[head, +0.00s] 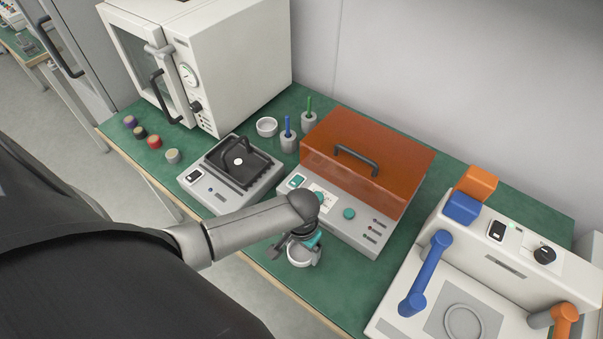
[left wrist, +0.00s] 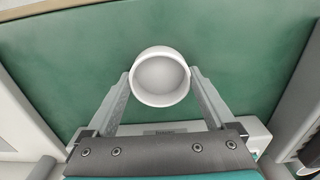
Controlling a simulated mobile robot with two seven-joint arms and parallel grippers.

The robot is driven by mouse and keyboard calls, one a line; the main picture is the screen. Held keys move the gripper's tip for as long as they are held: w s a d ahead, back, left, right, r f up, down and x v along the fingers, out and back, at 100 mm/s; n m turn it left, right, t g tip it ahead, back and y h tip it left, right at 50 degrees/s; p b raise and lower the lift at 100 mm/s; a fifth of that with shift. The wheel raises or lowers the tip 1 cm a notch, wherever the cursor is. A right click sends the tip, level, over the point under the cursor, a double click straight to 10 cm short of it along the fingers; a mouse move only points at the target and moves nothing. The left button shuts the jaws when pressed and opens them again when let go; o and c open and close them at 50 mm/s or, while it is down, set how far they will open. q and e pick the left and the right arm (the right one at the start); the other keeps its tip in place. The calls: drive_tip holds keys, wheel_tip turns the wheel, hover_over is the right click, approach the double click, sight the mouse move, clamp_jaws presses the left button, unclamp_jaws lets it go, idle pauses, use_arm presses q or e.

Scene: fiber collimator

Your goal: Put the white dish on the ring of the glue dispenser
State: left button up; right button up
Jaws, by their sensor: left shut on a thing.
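My left gripper (head: 302,246) is shut on a small round white dish (head: 301,256), near the front edge of the green table. In the left wrist view the dish (left wrist: 160,78) sits between the two finger ends, its open top facing the camera and its inside empty. Green table shows around it. A white machine at the right, which looks like the glue dispenser (head: 400,327), has a thin ring (head: 464,322) on a grey square of its base. The dish is well to the left of this ring. My right gripper is not in view.
A device with an orange-brown lid (head: 390,160) stands right behind the gripper. The machine's blue arm (head: 425,275) and orange arm (head: 565,322) flank the ring. Another white bowl (head: 267,126) sits farther back. Green tabletop (head: 345,290) is clear between the dish and the machine.

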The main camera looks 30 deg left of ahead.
sight(301, 253)
use_arm(q)
drive_tip(key=shift+c, duration=1.4)
drive_tip(key=w+d+r+b, duration=0.1)
drive_tip(key=r+b, duration=0.4)
drive_tip(key=r, duration=0.7)
drive_tip(key=w+d+r+n+b, duration=0.1)
drive_tip(key=r+b, duration=0.5)
drive_tip(key=r, duration=0.6)
drive_tip(key=shift+w+d+r, duration=0.2)
drive_tip(key=shift+w+d, duration=0.35)
drive_tip(key=shift+w, duration=0.2)
